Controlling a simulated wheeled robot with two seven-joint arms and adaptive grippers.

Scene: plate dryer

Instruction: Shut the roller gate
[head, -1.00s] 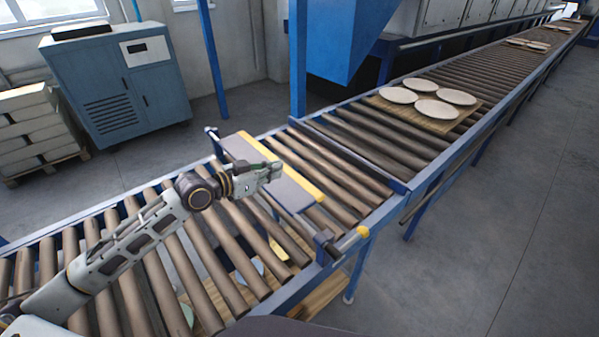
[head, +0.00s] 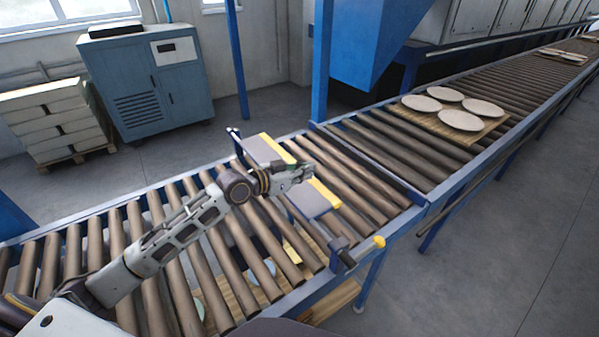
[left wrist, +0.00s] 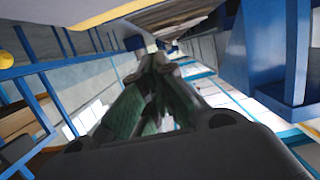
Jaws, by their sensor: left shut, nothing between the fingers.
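The roller gate (head: 312,201) is a grey panel with a yellow edge strip, set across the conveyor in the middle of the head view. It looks raised at a slant above the rollers; its exact angle is hard to tell. A crank-like lever with a yellow knob (head: 378,242) sticks out at its near end. My left gripper (head: 308,172) is shut and empty at the gate's middle, overlapping the yellow strip and hiding part of it. Whether it touches the panel is unclear. Its fingers (left wrist: 152,85) fill the middle of the left wrist view. My right gripper is not seen.
The roller conveyor (head: 150,215) runs from lower left to upper right. Several pale plates (head: 461,120) lie on a wooden board (head: 425,119) beyond the gate. A blue post (head: 321,60) stands at the far side, and a blue cabinet (head: 150,85) behind. Floor at right is clear.

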